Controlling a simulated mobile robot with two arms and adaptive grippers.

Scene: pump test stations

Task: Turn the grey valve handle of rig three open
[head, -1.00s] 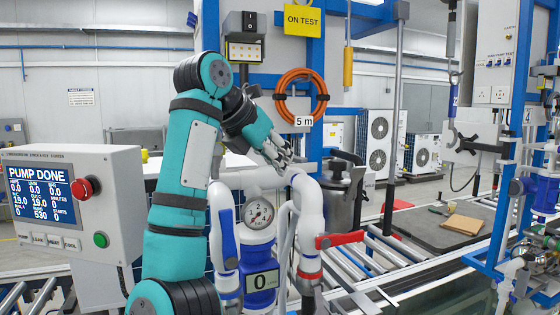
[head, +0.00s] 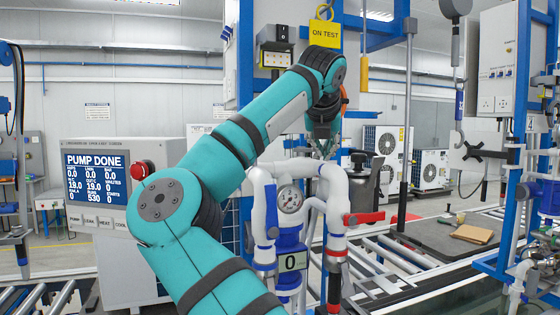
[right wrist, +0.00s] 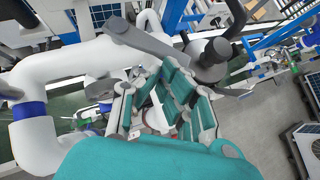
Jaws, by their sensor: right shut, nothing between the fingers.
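The rig in front of me has white pipes (head: 340,200), a round gauge (head: 290,198) and a plate reading 0 (head: 293,261). My right gripper (head: 323,150) points down at the top of these pipes, shut and empty. In the right wrist view my right gripper (right wrist: 160,92) is shut beside a dark grey bar (right wrist: 148,40), which looks like the grey valve handle. The bar lies slantwise beyond the fingers; I cannot tell whether they touch it. In the head view the gripper and pipes largely hide that spot. My left gripper is not in view.
A red handle (head: 366,217) and a blue handle (head: 271,212) sit on the same rig. A panel reading PUMP DONE (head: 96,188) with a red button (head: 141,171) stands left. A roller conveyor (head: 395,258) runs right.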

